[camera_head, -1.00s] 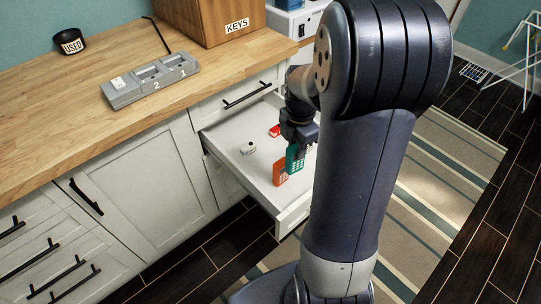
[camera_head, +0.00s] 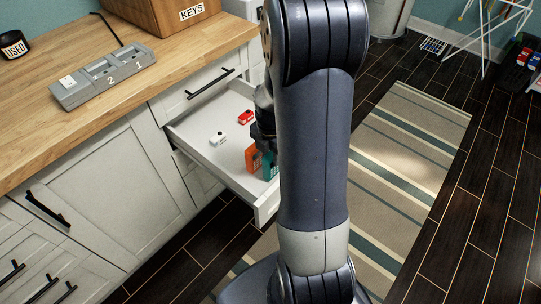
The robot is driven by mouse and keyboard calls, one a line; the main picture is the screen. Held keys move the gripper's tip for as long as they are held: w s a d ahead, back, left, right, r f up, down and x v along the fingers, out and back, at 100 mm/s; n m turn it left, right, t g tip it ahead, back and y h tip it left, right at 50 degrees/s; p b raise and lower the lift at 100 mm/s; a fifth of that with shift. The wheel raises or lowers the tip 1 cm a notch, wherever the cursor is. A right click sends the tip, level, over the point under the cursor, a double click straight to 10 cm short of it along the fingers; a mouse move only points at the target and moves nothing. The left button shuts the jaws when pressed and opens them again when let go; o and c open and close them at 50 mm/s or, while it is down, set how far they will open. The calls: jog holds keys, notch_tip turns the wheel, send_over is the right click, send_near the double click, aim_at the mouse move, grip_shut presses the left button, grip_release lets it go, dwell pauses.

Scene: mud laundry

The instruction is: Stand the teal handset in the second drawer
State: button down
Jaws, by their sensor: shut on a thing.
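The second drawer (camera_head: 190,159) is pulled out below a shut top drawer. The teal handset (camera_head: 269,166) stands upright in its front part, partly hidden by my arm. My gripper (camera_head: 266,150) is over the drawer, mostly hidden behind my arm, and shut on the teal handset. An orange handset (camera_head: 252,158) stands upright just left of the teal one; I cannot tell whether they touch. I cannot tell whether the teal handset rests on the drawer floor.
A small white item (camera_head: 218,138) and a red item (camera_head: 246,117) lie farther back in the drawer. A striped rug (camera_head: 405,150) lies right of my arm.

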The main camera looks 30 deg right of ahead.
jog(key=shift+f, duration=0.15)
jog(key=shift+f, duration=0.15)
jog(key=c, duration=1.1)
grip_release()
notch_tip(320, 180, up, 12)
jog(key=shift+r+p, duration=0.2)
jog(key=shift+p, duration=0.9)
